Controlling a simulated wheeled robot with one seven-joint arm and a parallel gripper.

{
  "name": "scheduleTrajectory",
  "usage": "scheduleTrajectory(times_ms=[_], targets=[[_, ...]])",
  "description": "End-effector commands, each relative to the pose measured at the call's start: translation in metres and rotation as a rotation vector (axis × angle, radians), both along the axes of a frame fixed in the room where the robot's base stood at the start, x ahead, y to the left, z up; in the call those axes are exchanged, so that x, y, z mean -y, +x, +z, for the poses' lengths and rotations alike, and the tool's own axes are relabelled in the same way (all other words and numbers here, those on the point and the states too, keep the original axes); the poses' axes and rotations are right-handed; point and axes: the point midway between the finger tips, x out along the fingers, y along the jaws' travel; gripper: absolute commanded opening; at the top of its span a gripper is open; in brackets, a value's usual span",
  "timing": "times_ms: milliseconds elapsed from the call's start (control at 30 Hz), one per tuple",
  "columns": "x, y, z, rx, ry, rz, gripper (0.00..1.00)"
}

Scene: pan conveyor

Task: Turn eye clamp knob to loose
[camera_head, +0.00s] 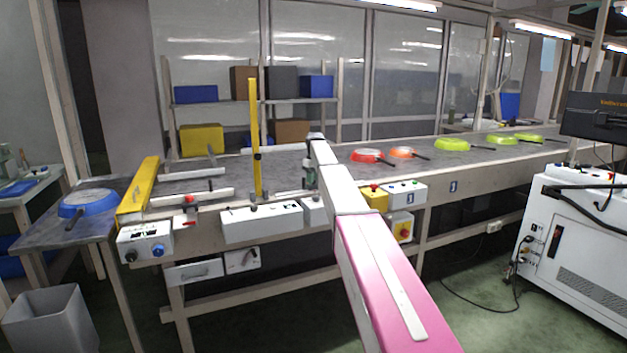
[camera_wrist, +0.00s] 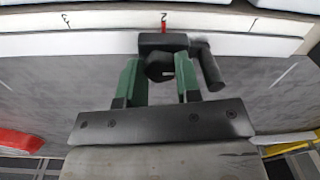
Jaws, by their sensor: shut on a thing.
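The knob (camera_wrist: 158,67) is a small black round piece with a pale mark on its face, in the middle of the wrist view. It sits under a black block (camera_wrist: 160,41) at the edge of a white rail. My gripper (camera_wrist: 160,78) has two green fingers, one on each side of the knob, and is shut on it. A black cylindrical handle (camera_wrist: 209,70) lies tilted just right of the right finger. In the head view my gripper (camera_head: 309,176) is at the conveyor's front edge, and my arm hides most of the knob there.
The white rail (camera_wrist: 100,18) bears printed numbers and a red pointer (camera_wrist: 164,23). Red and green pans (camera_head: 452,145) lie on the conveyor to the right, and a blue pan (camera_head: 90,203) at the left end. A yellow post (camera_head: 255,130) stands left of my gripper.

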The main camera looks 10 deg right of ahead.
Motion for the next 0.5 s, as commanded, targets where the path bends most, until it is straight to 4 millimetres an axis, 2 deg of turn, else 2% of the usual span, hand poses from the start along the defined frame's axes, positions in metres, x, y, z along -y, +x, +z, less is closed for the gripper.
scheduleTrajectory(times_ms=[33,67,100,133,500], targets=[[-0.0003,0.0005,0.0008,0.001,0.0,0.0,0.08],[-0.0003,0.0005,0.0008,0.001,0.0,0.0,0.41],[-0.0003,0.0004,0.0008,0.001,0.0,0.0,0.54],[-0.0002,0.0005,0.0007,0.001,0.0,0.0,0.57],[0.0,0.0005,0.0038,0.001,0.0,-0.001,0.57]])
